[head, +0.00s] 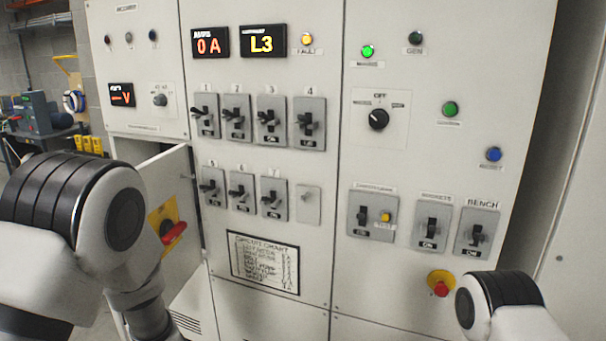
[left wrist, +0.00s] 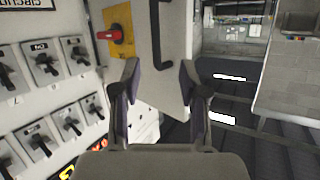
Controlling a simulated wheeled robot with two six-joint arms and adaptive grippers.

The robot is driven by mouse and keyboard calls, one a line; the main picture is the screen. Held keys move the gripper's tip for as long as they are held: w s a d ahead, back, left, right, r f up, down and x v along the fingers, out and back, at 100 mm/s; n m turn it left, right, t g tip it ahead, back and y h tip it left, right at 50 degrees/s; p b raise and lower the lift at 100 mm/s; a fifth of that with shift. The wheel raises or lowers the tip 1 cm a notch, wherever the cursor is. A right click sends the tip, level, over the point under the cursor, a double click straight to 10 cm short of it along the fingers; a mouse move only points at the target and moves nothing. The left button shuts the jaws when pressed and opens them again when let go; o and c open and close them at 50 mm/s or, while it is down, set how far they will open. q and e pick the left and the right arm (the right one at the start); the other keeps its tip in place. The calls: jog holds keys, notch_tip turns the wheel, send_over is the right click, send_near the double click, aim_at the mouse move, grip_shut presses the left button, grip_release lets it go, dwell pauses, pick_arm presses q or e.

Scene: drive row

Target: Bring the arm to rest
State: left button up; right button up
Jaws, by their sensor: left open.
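My left arm (head: 105,215) comes in from the left in the head view, in front of the open cabinet door. Its gripper is outside that view. In the left wrist view my left gripper (left wrist: 160,82) has its two fingers apart with nothing held between them. The pale cabinet door (left wrist: 150,60), with a dark handle, shows beyond the fingers. A red rotary handle (left wrist: 115,35) on a yellow plate lies beyond the left finger; whether they are close is hard to tell. My right arm (head: 505,305) shows at the lower right of the head view; its gripper is not seen.
The switch panel (head: 325,210) fills the middle, with several black lever switches. The door (head: 178,185) stands open at the left, its red handle (head: 174,232) near my left arm. A red stop button (head: 441,289) is beside my right arm. Dark floor (left wrist: 265,130) is clear.

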pick_arm(q)
jog(key=s+d+f+m+g+h, duration=0.1)
jog(key=s+f+m+g+h, duration=0.15)
jog(key=s+f, duration=0.8)
jog(key=s+f+m+g+h, duration=0.1)
jog(key=s+f+g+h, duration=0.15)
jog(key=s+f, duration=0.75)
jog(key=s+d+f+m+g+h, duration=0.1)
jog(key=s+d+f+g+h, duration=0.1)
jog(key=s, duration=0.5)
jog(key=s+d+f+m+g+h, duration=0.1)
jog(key=s+d+f+g, duration=0.3)
jog(key=s, duration=0.4)
notch_tip(320, 180, down, 2)
jog(key=shift+d+f+m+g+h, duration=0.2)
jog(key=shift+d+m+g+h, duration=0.2)
jog(key=shift+d+h, duration=0.3)
jog(key=shift+w+d, duration=0.1)
